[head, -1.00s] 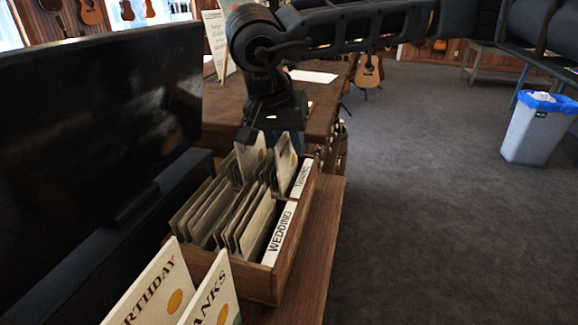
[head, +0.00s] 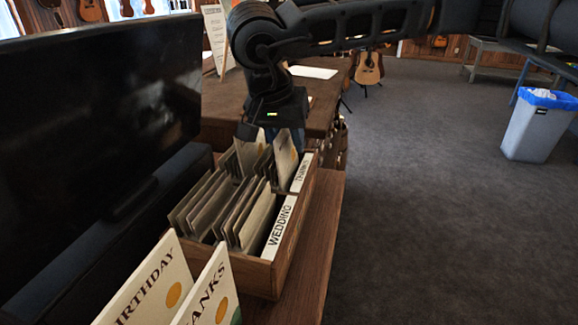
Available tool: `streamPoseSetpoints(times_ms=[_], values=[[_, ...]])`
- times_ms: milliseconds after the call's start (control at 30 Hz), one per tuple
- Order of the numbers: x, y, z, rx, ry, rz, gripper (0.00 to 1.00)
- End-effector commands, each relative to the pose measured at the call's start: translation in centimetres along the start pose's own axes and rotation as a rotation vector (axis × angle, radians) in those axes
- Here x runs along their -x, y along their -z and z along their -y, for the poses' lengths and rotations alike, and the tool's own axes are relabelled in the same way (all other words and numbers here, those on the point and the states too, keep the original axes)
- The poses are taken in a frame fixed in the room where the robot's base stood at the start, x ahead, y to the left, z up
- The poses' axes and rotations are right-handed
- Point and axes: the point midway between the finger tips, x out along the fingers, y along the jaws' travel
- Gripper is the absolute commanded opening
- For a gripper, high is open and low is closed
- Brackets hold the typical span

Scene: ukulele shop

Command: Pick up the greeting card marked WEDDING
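A wooden card box (head: 262,278) stands on the wooden counter, filled with upright cards in rows. A white label reading WEDDING (head: 279,228) is on its near right edge. Cards (head: 257,218) stand in the compartment beside that label, their faces mostly unreadable. My gripper (head: 271,138) is over the far part of the box, pointing down. Its dark fingers look apart, on either side of the tops of two raised far cards, a left one (head: 249,153) and a right one (head: 286,157). I see no card held; the space between the fingers is partly hidden.
Large cards reading BIRTHDAY (head: 150,285) and THANKS (head: 210,295) stand in front of the box. A dark monitor (head: 100,110) is close on the left. A second label (head: 301,173) marks the far compartment. Open carpet and a bin (head: 537,125) lie to the right.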

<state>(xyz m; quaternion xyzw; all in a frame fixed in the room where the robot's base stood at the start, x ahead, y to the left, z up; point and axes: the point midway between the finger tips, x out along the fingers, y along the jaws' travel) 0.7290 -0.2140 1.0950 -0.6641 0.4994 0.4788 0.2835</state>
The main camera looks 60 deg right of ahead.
Motion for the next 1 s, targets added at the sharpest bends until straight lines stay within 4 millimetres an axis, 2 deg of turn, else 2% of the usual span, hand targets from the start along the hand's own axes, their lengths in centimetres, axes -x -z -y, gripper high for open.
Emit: streamPoseSetpoints(times_ms=[700, 1000], values=[[-0.20, -0.11, 0.02, 0.000, 0.000, 0.001, 0.34], [-0.21, -0.11, 0.02, 0.000, 0.000, 0.001, 0.05]])
